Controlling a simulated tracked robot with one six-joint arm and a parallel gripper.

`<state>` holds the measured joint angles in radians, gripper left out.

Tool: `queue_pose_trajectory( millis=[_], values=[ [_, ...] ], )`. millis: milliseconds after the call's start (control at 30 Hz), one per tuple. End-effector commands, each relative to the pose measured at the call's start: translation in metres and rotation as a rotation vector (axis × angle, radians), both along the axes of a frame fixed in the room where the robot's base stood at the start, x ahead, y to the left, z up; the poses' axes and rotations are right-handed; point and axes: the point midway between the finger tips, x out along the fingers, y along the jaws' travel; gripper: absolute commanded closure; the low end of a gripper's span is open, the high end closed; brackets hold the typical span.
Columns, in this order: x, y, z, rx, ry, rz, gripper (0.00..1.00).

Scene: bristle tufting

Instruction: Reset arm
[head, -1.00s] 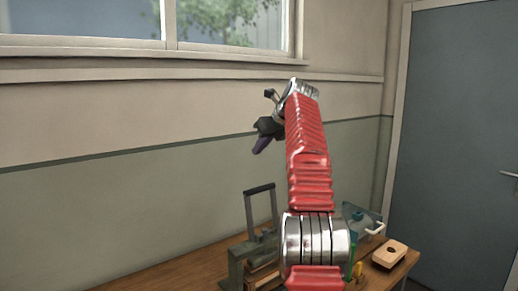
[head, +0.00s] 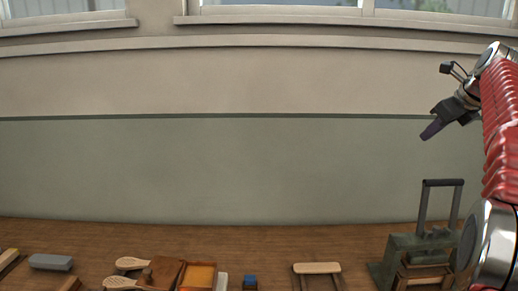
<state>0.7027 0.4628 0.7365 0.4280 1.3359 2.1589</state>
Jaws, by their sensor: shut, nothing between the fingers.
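My gripper (head: 432,129) is at the right side of the head view, raised well above the bench and in front of the green lower wall. Its dark fingers point down and to the left. They are together, with nothing seen between them. My red ribbed arm runs down the right edge of the picture and is partly cut off there.
The wooden bench (head: 200,235) runs along the bottom. A metal press-like tool with an upright handle (head: 422,215) stands below my gripper. Wooden brushes (head: 130,264), an orange-lined tray (head: 199,276), a grey block (head: 51,262), a small blue block (head: 250,281) and a wooden-topped stand (head: 317,268) line the front.

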Motion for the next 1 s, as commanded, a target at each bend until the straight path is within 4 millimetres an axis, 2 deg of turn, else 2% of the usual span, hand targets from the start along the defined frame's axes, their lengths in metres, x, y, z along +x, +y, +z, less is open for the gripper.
queue_pose_trajectory(
  millis=[33, 100, 467, 767, 1000],
  values=[
    [-0.002, 0.017, 0.002, -0.038, 0.01, 0.051, 1.0],
    [-0.004, 0.037, 0.001, -0.097, 0.025, 0.124, 1.0],
    [-0.036, 0.138, -0.014, -0.398, 0.092, 0.52, 1.0],
    [-0.081, 0.214, -0.043, -0.651, 0.134, 0.87, 1.0],
    [-0.127, 0.267, -0.076, -0.851, 0.155, 1.161, 1.0]
  ],
)
